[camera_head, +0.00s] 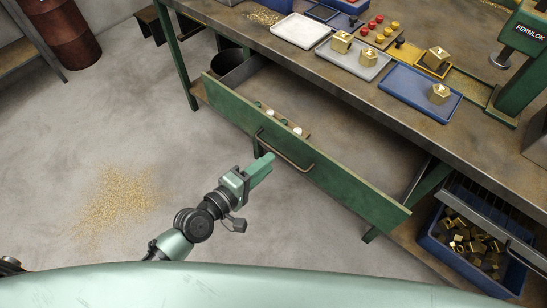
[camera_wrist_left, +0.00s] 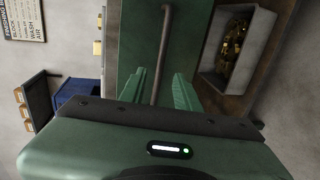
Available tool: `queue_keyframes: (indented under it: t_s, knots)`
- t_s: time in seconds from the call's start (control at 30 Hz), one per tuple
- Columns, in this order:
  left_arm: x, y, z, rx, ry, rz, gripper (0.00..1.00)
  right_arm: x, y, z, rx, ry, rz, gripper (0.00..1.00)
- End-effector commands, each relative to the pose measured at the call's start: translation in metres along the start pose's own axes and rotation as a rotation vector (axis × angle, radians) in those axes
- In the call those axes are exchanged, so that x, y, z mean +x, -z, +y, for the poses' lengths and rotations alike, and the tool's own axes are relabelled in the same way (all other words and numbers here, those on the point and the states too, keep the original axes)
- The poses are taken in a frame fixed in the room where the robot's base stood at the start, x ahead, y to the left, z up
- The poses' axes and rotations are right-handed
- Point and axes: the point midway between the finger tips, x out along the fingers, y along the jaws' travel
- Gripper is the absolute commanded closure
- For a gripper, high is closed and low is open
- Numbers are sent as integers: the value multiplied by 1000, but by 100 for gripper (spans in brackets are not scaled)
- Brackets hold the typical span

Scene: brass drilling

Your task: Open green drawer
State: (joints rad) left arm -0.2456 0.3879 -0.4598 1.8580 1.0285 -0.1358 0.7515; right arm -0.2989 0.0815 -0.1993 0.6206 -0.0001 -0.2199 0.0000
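The green drawer (camera_head: 330,172) under the workbench stands pulled out, and its inside shows behind the green front. Its long metal bar handle (camera_head: 284,156) runs across the middle of the front; it also shows in the left wrist view (camera_wrist_left: 166,45). My left gripper (camera_head: 265,163) is in front of the drawer, its fingertips close to the handle. In the left wrist view my left gripper (camera_wrist_left: 162,88) has its two green fingers apart, with the handle lined up between them. I cannot tell whether they touch it. My right gripper is not in view.
The workbench (camera_head: 400,112) above holds a white tray (camera_head: 299,31), a grey tray (camera_head: 352,66) and a blue tray (camera_head: 420,97) with brass parts. A blue bin (camera_head: 449,255) of brass pieces stands at the lower right. Floor left of the drawer is open, with brass shavings (camera_head: 122,198).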

Motion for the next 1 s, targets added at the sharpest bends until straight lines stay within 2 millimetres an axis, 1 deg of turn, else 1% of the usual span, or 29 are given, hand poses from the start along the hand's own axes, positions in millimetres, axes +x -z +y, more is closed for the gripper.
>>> queue_keyframes:
  t_s: [0.03,0.1,0.23,0.37,0.83,0.87,0.93,0.97,1.0]
  knots:
    - [-10,-1,-1,0,2,-2,68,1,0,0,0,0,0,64]
    - [-19,0,-2,0,2,-1,68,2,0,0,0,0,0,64]
    - [-30,0,0,0,0,0,68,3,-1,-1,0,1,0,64]
    - [-33,0,0,-1,-1,0,68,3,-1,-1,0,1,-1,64]
    - [-32,0,0,0,1,0,68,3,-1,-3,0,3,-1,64]
    - [-32,1,-2,4,4,2,68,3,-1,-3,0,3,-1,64]
    - [-31,5,-14,27,27,13,68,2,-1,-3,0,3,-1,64]
    - [-31,8,-23,47,44,20,68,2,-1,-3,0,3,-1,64]
    - [-30,13,-39,80,76,33,68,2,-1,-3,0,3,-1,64]
